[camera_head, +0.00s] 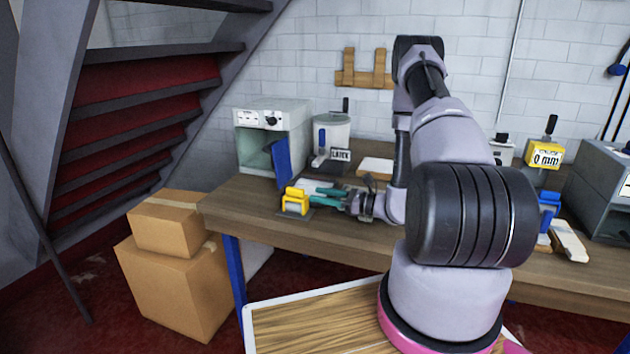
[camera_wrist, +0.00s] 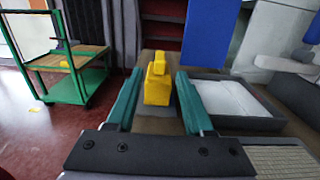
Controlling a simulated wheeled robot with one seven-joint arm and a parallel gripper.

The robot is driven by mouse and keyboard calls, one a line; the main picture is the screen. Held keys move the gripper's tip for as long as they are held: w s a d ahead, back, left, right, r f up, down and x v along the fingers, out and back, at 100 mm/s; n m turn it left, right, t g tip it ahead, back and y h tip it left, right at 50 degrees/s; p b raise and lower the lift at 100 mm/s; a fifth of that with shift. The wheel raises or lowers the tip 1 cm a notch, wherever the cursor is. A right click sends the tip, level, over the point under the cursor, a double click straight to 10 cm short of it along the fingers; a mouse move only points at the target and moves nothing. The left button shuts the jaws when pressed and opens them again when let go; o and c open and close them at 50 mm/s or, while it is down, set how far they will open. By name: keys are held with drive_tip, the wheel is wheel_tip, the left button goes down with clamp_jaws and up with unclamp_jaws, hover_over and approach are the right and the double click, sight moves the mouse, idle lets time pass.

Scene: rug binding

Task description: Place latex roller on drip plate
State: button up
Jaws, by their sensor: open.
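A yellow block-like piece (camera_head: 296,201), possibly the latex roller, stands near the bench's front left corner. A thin dark plate (camera_head: 312,212), possibly the drip plate, shows at its base. My gripper (camera_head: 322,194) reaches in from the right, low over the bench, with teal fingers spread. In the wrist view the yellow piece (camera_wrist: 157,82) lies between the open fingers (camera_wrist: 157,92), with gaps at both sides. I cannot tell how far ahead of the fingertips it is. A dark tray with a white filling (camera_wrist: 276,122) is to the right.
A grey machine (camera_head: 292,125) with a blue panel (camera_head: 282,163) stands behind. A green cart (camera_wrist: 75,75) stands beyond the bench. Cardboard boxes (camera_head: 172,290) are on the floor at left.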

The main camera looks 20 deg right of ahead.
drive_tip(key=s+a+r+n+g+h, duration=0.1)
drive_tip(key=s+a+r+n+g, duration=0.25)
drive_tip(key=r, duration=0.35)
drive_tip(key=s+a+r+n+g, duration=0.25)
drive_tip(key=r+n+g, duration=0.2)
drive_tip(key=r, duration=0.25)
drive_tip(key=s+a+r+n+g+h, duration=0.1)
drive_tip(key=s+a+r+n+g, duration=0.1)
drive_tip(key=s+r+n+g, duration=0.25)
drive_tip(key=s+d+r+n+t+h, duration=0.3)
drive_tip(key=s+r+n+t+h, duration=0.1)
drive_tip(key=r, duration=0.5)
drive_tip(key=s+d+r+n+t+h, duration=0.4)
drive_tip(key=s+r+t+h, duration=0.1)
drive_tip(key=s+r, duration=0.4)
drive_tip(key=shift+s+h, duration=0.25)
drive_tip(key=shift+h, duration=0.55)
drive_tip(key=shift+d+n, duration=0.2)
drive_tip(key=shift+n, duration=0.05)
